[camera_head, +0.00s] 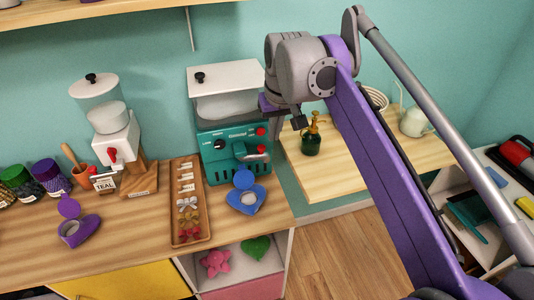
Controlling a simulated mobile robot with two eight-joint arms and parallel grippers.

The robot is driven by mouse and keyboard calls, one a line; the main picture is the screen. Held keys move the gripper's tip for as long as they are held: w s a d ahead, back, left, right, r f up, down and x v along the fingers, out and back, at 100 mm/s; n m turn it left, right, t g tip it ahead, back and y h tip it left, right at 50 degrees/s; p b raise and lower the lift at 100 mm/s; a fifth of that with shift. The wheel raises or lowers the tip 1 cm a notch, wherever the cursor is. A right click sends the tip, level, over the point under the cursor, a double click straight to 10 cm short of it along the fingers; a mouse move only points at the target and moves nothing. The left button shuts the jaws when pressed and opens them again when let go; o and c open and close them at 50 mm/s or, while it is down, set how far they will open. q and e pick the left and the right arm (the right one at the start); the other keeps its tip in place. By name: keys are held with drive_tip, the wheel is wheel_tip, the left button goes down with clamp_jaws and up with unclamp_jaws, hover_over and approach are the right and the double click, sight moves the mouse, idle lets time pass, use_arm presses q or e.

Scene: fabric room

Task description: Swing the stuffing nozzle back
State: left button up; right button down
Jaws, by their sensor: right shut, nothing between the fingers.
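The teal stuffing machine (210,160) stands on the wooden counter against the wall, with a clear hopper under a white lid. A pale metal nozzle (252,156) juts from its front, near red knobs on the right side. Its exact angle is hard to tell at this size. My right gripper (284,122) hangs at the machine's upper right, its arm coming in from the right. It is shut and empty, apart from the nozzle. My left gripper is out of view.
A green spray bottle (311,143) stands on the wooden table (338,178) to the right. A white dispenser (117,140) stands further left.

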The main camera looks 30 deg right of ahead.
sight(263, 148)
drive_tip(key=w+f, duration=0.2)
drive_tip(key=f, duration=0.1)
drive_tip(key=w+f+b, duration=0.1)
drive_tip(key=w+f, duration=0.1)
drive_tip(key=f, duration=0.2)
drive_tip(key=w+f+b, duration=0.1)
drive_tip(key=w+f, duration=0.1)
drive_tip(key=f, duration=0.1)
drive_tip(key=shift+w+d+f, duration=0.15)
drive_tip(key=shift+w+d, duration=0.05)
drive_tip(key=shift+d, duration=0.2)
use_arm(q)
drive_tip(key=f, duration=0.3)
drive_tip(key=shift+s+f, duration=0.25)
use_arm(e)
drive_tip(key=shift+w+d+p, duration=0.35)
drive_tip(key=shift+w+p, duration=0.3)
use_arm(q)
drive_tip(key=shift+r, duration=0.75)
